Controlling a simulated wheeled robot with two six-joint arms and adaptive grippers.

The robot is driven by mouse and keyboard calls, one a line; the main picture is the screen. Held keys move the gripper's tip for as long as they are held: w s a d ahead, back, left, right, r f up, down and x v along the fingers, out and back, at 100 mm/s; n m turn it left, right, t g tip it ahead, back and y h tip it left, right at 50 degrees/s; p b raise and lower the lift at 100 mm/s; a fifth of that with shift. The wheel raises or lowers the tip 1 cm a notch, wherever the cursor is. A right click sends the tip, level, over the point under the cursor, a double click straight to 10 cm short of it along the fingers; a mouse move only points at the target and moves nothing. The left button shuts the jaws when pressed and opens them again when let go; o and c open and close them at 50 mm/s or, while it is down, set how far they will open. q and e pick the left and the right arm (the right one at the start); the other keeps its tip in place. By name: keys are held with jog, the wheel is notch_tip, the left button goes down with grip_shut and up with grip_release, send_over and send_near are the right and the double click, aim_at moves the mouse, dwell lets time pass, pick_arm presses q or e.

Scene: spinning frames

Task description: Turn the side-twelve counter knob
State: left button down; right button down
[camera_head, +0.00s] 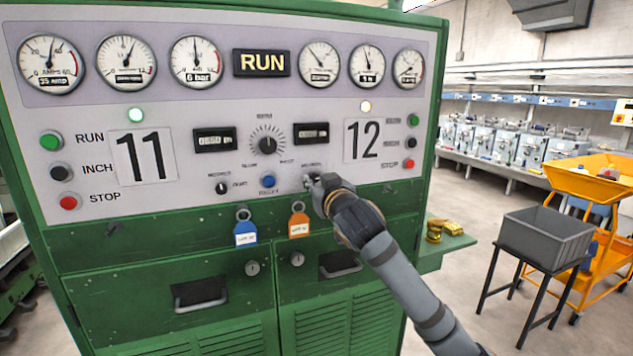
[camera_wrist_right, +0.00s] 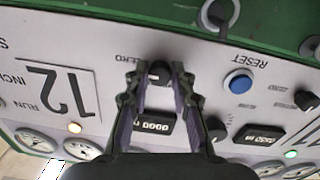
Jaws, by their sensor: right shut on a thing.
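The side-twelve counter knob (camera_wrist_right: 159,72) is a small black knob on the white panel, below the right counter window (camera_head: 311,133). My right gripper (camera_head: 314,183) reaches it from the lower right and mostly covers it in the head view. In the right wrist view, which shows the panel upside down, the right gripper (camera_wrist_right: 157,78) has its two fingers on either side of this knob, shut on it. The counter window also shows there (camera_wrist_right: 153,127), partly between the fingers; its digits are too small to read surely. My left gripper is not in view.
A blue reset button (camera_head: 268,181) and the side-eleven counter knob (camera_head: 222,187) lie left of my gripper. A blue tag (camera_head: 245,234) and an orange tag (camera_head: 299,224) hang below. A grey bin (camera_head: 545,235) on a stand is at the right, with open floor before it.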

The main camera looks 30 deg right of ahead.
jog(key=n+p, duration=0.2)
jog(key=n, duration=0.2)
jog(key=shift+r+n, duration=0.15)
jog(key=shift+n, duration=0.15)
jog(key=n+p, duration=0.2)
jog(key=n, duration=0.2)
jog(key=shift+n+p, duration=0.3)
jog(key=shift+p, duration=0.1)
jog(key=n+p, duration=0.2)
jog(key=n, duration=0.2)
jog(key=shift+n+y, duration=0.3)
jog(key=shift+n, duration=0.1)
jog(key=shift+d+n+p, duration=0.1)
jog(key=shift+n+p, duration=1.3)
jog(key=shift+n, duration=0.8)
jog(key=shift+t, duration=0.3)
jog(key=shift+f, duration=0.2)
jog(key=c, duration=1.1)
grip_release()
